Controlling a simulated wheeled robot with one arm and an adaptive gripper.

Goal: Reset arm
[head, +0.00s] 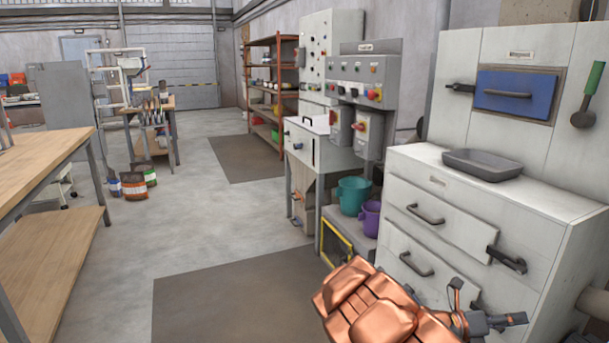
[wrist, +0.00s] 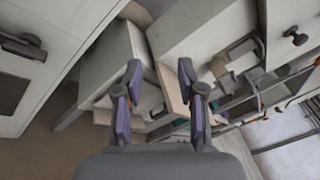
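My gripper (wrist: 160,78) shows in the wrist view with its two purple-padded fingers apart. Nothing is between them, and cabinet sides and floor show beyond the gap. In the head view my copper-coloured arm is at the bottom, in front of the white drawer cabinet (head: 558,212). The dark parts at the arm's right end lie close in front of the lower drawers in the picture. Whether they touch the cabinet cannot be told.
A grey tray (head: 483,165) sits on the cabinet top, below a blue-fronted hatch (head: 514,93). A green-handled scoop (head: 586,97) hangs at right. Teal (head: 353,194) and purple (head: 370,218) buckets stand by the control machine. A wooden workbench (head: 40,157) is left; the floor between is open.

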